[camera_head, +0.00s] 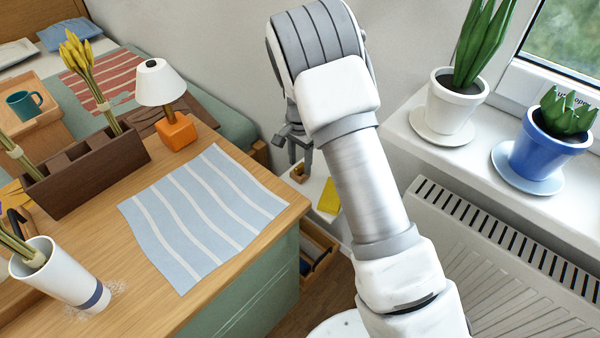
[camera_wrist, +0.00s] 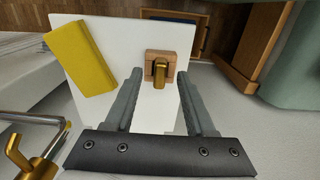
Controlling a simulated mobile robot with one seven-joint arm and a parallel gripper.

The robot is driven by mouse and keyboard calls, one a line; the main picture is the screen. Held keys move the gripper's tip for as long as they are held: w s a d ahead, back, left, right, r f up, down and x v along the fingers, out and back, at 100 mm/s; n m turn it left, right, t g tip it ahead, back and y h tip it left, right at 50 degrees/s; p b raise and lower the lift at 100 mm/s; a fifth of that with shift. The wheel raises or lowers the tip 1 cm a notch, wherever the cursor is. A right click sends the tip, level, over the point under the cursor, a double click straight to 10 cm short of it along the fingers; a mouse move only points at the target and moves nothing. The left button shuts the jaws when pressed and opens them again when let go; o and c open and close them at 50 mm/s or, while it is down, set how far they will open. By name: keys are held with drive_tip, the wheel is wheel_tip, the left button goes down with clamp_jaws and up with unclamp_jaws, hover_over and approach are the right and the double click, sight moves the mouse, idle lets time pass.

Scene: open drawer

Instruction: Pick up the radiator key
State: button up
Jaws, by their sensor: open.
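A small brass piece, seemingly the radiator key (camera_wrist: 161,77), sits on a small wooden block (camera_wrist: 160,57) on a white surface (camera_wrist: 95,28) in the wrist view. My gripper (camera_wrist: 159,82) is open. Its two dark fingers point toward the block, and the brass piece shows between the fingertips in the picture. I see no contact, and the remaining gap is hard to judge. In the head view my gripper (camera_head: 298,150) hangs above the white surface (camera_head: 313,187) between the dresser and the windowsill. The block (camera_head: 297,174) shows just below it, partly hidden.
A yellow block (camera_wrist: 80,60) lies left of the key in the wrist view. A brass fitting (camera_wrist: 22,158) and pipe are at the lower left. An open wooden drawer (camera_head: 322,250) is beside the green dresser (camera_head: 250,293). The radiator (camera_head: 510,265) stands right.

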drive_tip(key=shift+f, duration=0.1)
drive_tip(key=shift+c, duration=0.3)
clamp_jaws()
